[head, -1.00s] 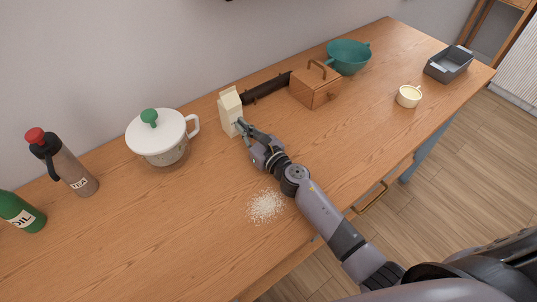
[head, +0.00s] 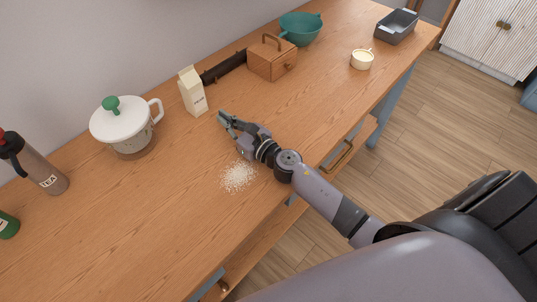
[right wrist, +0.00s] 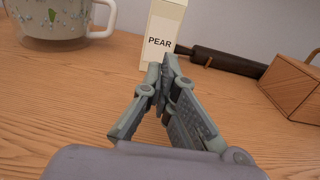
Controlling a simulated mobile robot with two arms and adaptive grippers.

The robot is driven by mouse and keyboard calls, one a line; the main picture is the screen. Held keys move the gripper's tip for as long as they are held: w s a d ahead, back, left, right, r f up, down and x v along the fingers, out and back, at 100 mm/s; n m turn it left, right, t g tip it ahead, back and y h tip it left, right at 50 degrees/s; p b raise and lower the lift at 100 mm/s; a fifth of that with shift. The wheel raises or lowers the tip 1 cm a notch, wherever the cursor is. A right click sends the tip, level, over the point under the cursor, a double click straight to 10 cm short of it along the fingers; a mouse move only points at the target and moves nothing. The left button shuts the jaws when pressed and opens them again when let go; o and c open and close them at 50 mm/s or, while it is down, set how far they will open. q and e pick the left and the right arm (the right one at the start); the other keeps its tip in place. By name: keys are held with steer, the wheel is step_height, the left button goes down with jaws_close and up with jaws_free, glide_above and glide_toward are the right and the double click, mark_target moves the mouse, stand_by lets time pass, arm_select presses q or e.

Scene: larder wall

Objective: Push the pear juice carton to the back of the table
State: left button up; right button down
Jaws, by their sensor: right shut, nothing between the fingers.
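The pear juice carton (head: 192,92) is cream-coloured and stands upright near the back of the wooden table (head: 140,215), close to the wall. In the right wrist view the carton (right wrist: 160,32) shows the word PEAR, its lower part partly hidden by my fingers. My right gripper (head: 222,115) is shut and empty, low over the table, in front and to the right of the carton. A gap of bare wood separates its fingertips from the carton. My left gripper is not in view.
Left of the carton stands a white lidded pot (head: 122,125), then a tea flask (head: 38,168). Right of it are a dark bar (head: 224,68), a wooden box (head: 272,58) and a teal bowl (head: 301,28). Spilled white grains (head: 238,177) lie in front. A cup (head: 362,59) stands right.

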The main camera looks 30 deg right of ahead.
steer(key=s+d, duration=0.1)
steer(key=s+f, duration=0.1)
steer(key=s, duration=0.1)
steer(key=shift+d+b, duration=0.35)
steer(key=shift+d, duration=0.05)
steer(key=b+v, duration=0.1)
steer(key=v, duration=0.3)
steer(key=shift+s+r, duration=0.1)
steer(key=shift+s, duration=0.3)
steer(key=b+v, duration=0.2)
steer(key=v, duration=0.4)
steer(key=shift+s+r+b, duration=0.15)
steer(key=shift+s+b, duration=0.2)
steer(key=shift+b, duration=0.05)
steer(key=shift+s+d+r, duration=0.15)
steer(key=shift+s, duration=0.15)
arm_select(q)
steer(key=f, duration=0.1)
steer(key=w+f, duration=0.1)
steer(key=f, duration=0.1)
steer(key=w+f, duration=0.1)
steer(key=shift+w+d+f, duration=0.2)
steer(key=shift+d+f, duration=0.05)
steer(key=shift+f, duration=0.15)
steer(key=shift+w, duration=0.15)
